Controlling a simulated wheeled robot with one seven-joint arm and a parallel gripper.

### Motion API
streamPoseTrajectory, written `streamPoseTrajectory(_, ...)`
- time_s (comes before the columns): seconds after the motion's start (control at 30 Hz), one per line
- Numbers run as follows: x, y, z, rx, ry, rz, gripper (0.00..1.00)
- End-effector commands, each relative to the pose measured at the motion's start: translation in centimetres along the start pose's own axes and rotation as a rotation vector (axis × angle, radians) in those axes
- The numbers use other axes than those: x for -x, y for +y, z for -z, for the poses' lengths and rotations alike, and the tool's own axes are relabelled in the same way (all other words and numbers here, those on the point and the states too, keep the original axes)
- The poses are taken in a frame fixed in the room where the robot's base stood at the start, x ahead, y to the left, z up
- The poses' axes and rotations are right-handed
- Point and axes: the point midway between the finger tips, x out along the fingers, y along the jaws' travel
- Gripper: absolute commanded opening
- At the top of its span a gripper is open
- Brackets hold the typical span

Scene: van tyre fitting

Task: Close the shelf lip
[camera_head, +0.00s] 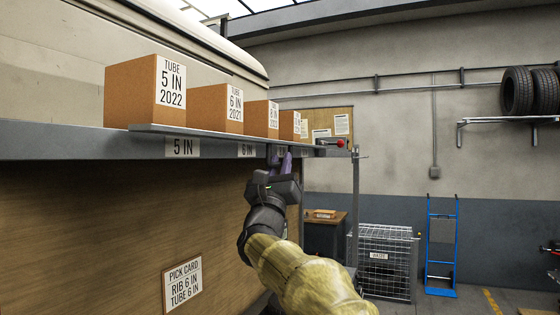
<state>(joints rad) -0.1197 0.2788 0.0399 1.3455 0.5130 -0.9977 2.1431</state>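The shelf lip (215,136) is a long thin grey plate along the front of the shelf (60,143). It lies about flat, sticking out below the fronts of the boxes, with a red knob (340,142) near its far end. My gripper (281,156) has purple fingers pointing up, close under the far part of the lip. I cannot tell whether they touch it, and the finger gap is too small to read.
Several cardboard tube boxes (130,92) stand on the shelf behind the lip. A pick card (183,285) is on the wooden panel below. A wire cage (388,262), a blue hand truck (441,245) and a rack with tyres (517,92) are farther back. Floor shows at right.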

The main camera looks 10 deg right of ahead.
Motion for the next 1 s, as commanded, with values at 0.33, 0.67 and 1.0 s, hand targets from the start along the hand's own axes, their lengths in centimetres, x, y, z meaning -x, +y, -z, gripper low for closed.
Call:
streamPoseTrajectory(0.33,0.06,0.0,-0.02,0.0,0.0,0.0,0.0)
streamPoseTrajectory(0.67,0.07,-0.16,-0.09,0.018,-0.002,-0.018,0.0)
streamPoseTrajectory(1.0,0.02,-0.38,-0.12,0.038,-0.002,-0.037,0.0)
